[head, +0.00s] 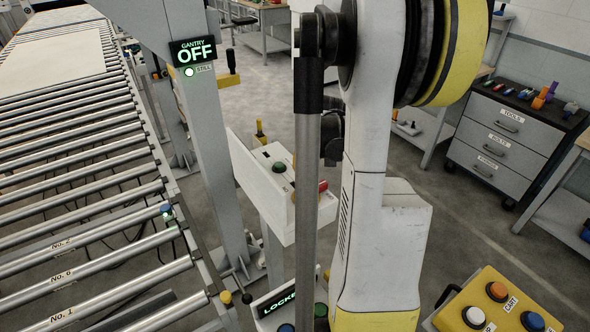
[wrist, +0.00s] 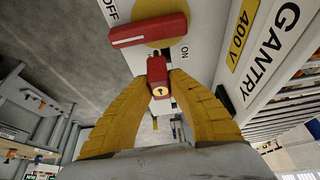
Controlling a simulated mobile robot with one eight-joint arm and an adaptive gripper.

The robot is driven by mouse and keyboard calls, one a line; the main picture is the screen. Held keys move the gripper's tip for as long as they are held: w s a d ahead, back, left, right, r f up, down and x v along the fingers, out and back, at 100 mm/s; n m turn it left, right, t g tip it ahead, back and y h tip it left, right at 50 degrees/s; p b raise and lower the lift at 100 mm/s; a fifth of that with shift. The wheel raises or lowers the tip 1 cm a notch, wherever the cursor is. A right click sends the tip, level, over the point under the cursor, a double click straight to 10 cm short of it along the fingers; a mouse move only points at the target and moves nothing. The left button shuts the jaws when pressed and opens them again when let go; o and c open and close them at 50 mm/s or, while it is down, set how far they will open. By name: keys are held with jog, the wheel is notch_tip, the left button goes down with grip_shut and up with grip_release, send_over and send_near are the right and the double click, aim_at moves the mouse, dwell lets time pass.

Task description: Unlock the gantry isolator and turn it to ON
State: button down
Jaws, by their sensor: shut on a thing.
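The red padlock (wrist: 156,69) has a brass keyhole face and sits between the yellow fingers of my gripper (wrist: 160,85), which is shut on it. The isolator's red handle (wrist: 148,31) lies just above the padlock, on a yellow disc (wrist: 160,9) between the OFF and ON marks. Its white-striped end lies on the OFF side. Whether the shackle still passes through the handle is hidden. In the head view the gantry display (head: 193,50) reads OFF, and a partly covered display (head: 277,301) shows "LOCKE". My arm hides the gripper there.
A roller conveyor (head: 85,190) fills the left. A white control box (head: 262,180) with a green button stands beside my arm. A yellow button box (head: 497,305) is at bottom right. A grey drawer cabinet (head: 510,135) stands behind, with open floor before it.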

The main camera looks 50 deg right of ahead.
jog(key=s+d+r+p, duration=0.1)
jog(key=s+d+r, duration=0.1)
jog(key=s+r, duration=0.4)
jog(key=w+d+f+p, duration=0.1)
jog(key=w+p, duration=0.1)
jog(key=w, duration=1.2)
jog(key=w+d+f+p, duration=0.2)
jog(key=w, duration=1.1)
jog(key=shift+w+f+p, duration=0.2)
jog(key=shift+w+p, duration=0.15)
jog(key=shift+d, duration=0.1)
jog(key=shift+f+b, duration=1.8)
jog(key=shift+f, duration=0.2)
jog(key=shift+f, duration=0.15)
